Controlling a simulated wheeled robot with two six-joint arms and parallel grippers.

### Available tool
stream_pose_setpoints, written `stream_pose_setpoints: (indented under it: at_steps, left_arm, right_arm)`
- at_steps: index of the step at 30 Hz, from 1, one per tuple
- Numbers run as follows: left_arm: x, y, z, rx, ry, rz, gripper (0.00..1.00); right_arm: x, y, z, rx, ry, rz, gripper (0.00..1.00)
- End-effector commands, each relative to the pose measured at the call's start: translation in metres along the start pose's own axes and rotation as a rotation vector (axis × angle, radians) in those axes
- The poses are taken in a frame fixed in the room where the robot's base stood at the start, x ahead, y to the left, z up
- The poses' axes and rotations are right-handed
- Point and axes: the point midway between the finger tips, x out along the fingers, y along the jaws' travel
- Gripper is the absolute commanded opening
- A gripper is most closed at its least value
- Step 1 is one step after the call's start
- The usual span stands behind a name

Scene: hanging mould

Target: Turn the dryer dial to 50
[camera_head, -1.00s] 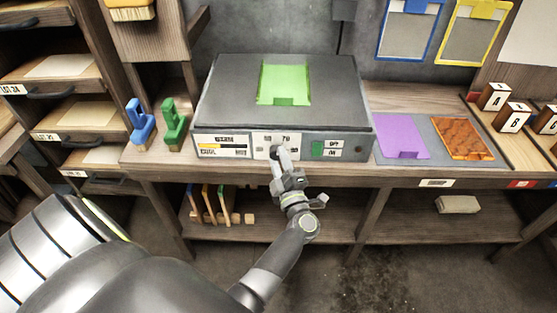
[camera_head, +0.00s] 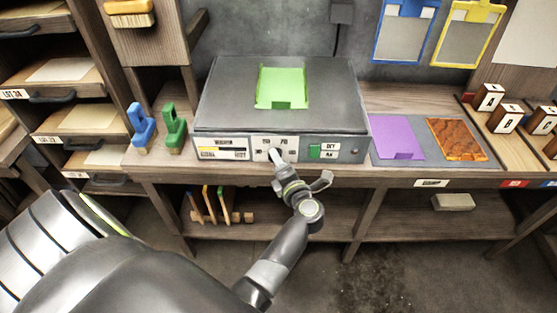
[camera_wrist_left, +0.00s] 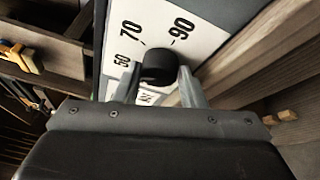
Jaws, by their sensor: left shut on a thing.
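The grey dryer (camera_head: 225,95) stands on the bench with a bright green sheet (camera_head: 283,87) on top. Its front has a white dial panel, with a black dial (camera_wrist_left: 158,62) showing in the left wrist view. The printed numbers 70 and 90 are readable around the dial, and a smaller number at the left looks like 50 or 60. My left gripper (camera_wrist_left: 160,82) is shut on the dial, one finger on each side; it also shows in the head view (camera_head: 276,156). No pointer mark is visible on the dial. My right gripper is not in view.
A green switch (camera_head: 316,151) sits right of the dial panel. Blue (camera_head: 142,127) and green (camera_head: 175,130) handled tools stand left of the dryer. A purple sheet (camera_head: 398,138) and an orange-brown piece (camera_head: 457,139) lie to its right. A shelf runs below the bench.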

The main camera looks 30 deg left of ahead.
Motion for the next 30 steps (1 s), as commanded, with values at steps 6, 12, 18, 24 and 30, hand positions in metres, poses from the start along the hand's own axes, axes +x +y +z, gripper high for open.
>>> stream_pose_setpoints:
  at_steps: [6, 12, 18, 24, 30]
  left_arm:
    - [0.0000, 0.0004, -0.0004, -0.039, 0.004, -0.017, 0.14]
    - [0.0000, 0.0002, -0.0006, -0.045, 0.005, -0.019, 0.14]
    - [0.0001, 0.0001, -0.0007, -0.044, 0.005, -0.019, 0.14]
    - [0.0001, 0.0002, -0.0006, -0.043, 0.004, -0.019, 0.58]
    - [0.0001, 0.0003, -0.0004, -0.043, 0.004, -0.019, 0.58]
  right_arm:
    - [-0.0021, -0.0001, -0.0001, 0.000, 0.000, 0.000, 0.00]
    - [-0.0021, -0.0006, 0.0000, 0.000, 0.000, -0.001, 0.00]
    - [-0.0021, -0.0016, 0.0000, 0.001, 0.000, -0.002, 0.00]
    - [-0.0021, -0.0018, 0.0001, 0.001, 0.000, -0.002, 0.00]
    - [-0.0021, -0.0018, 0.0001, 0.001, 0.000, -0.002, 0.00]
